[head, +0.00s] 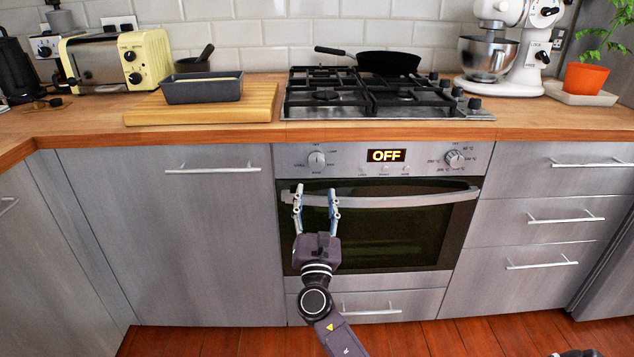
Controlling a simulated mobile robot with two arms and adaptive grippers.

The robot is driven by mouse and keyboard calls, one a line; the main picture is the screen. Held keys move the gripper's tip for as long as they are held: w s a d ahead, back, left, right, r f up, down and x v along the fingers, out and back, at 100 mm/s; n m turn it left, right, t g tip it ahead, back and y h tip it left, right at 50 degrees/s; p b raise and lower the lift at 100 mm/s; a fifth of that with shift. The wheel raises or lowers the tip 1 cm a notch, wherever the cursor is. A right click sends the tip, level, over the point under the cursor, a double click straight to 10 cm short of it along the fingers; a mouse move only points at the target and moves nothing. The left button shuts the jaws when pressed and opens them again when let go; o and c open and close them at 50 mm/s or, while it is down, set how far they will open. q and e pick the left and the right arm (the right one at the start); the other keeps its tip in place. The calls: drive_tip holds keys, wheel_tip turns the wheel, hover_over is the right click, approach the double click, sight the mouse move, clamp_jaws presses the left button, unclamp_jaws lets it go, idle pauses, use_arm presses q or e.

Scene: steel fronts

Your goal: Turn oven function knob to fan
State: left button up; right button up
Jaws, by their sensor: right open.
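The oven (378,235) has a steel control panel with a lit display (386,156) reading OFF. The function knob (316,158) is the left round knob, with small word labels around it that are hard to read. A second knob (454,158) on the right has temperature marks. My right gripper (316,192) is open and empty, fingers pointing up, in front of the oven door's left part. Its fingertips are just below the function knob in the picture and show apart from it. They overlap the left end of the door handle (400,198). My left gripper is not in view.
The wooden counter (560,118) runs above the panel, with a gas hob (385,95) and a black pan (388,62) on it. A loaf tin (202,88) sits on a board (150,110) at left.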

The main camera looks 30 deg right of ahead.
sight(317, 165)
drive_tip(key=shift+h, duration=0.3)
drive_tip(key=shift+s+r+x, duration=0.1)
drive_tip(key=shift+r+x, duration=0.15)
drive_tip(key=shift+x, duration=1.1)
drive_tip(key=shift+s+r+x, duration=0.1)
drive_tip(key=shift+r+x, duration=0.1)
drive_tip(key=shift+x, duration=1.2)
drive_tip(key=shift+s+r+x, duration=0.1)
drive_tip(key=shift+r+x, duration=0.15)
drive_tip(key=shift+x, duration=1.1)
drive_tip(key=shift+a, duration=0.1)
drive_tip(key=c, duration=1.1)
